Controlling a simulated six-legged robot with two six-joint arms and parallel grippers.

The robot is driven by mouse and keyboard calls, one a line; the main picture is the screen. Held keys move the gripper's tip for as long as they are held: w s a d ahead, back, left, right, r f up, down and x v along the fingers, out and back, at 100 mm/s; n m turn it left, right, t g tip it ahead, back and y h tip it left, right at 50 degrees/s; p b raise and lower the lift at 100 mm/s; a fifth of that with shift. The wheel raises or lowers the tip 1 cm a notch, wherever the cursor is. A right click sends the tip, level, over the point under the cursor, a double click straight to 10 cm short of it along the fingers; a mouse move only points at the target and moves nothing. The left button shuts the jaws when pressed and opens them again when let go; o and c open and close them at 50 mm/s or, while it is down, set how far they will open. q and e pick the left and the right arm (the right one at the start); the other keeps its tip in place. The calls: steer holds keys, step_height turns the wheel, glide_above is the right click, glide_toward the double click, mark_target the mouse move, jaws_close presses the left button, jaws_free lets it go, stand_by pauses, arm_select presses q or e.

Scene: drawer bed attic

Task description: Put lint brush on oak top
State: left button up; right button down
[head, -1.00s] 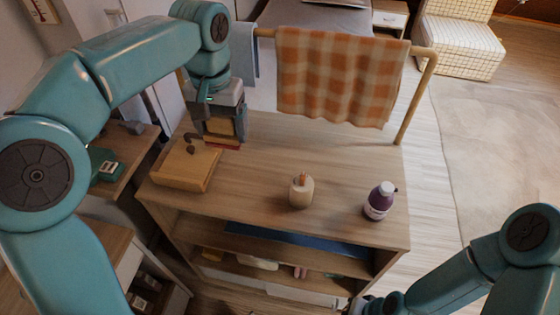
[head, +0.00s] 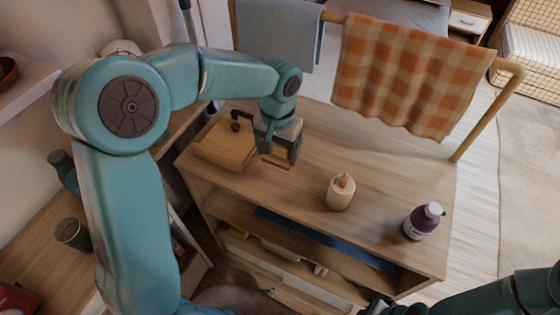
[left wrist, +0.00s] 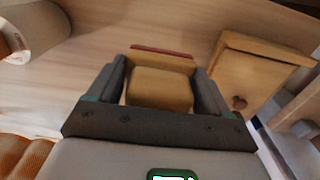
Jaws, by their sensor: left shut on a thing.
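The lint brush is a tan block (left wrist: 160,88) with a dark red strip along one edge, seen in the left wrist view. My left gripper (left wrist: 158,92) is shut on it, one finger on each side. In the head view the left gripper (head: 280,150) points down over the oak top (head: 305,180), and the brush's red edge (head: 276,163) shows just below it. The brush is at or very near the surface; I cannot tell whether it touches. My right gripper (head: 378,304) is partly visible at the bottom edge, its fingers unclear.
A wooden box (head: 226,146) with a dark knob is left of the left gripper. A candle-like jar (head: 340,192) and a purple bottle (head: 422,222) stand to the right. A rail with a checked cloth (head: 408,75) and a blue-grey towel (head: 278,32) runs behind. Open surface lies between.

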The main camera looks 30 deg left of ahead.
mark_target(279, 162)
arm_select(q)
step_height(279, 162, down, 5)
steer(key=shift+w+f, duration=0.1)
steer(key=shift+f, duration=0.05)
steer(key=shift+w+f, duration=0.15)
steer(key=shift+w, duration=0.05)
steer(key=shift+s, duration=0.15)
steer(key=o, duration=0.8)
steer(key=shift+f, duration=0.15)
steer(key=shift+o, duration=0.2)
steer(key=shift+r, duration=0.35)
step_height(279, 162, up, 12)
steer(key=shift+f, duration=0.1)
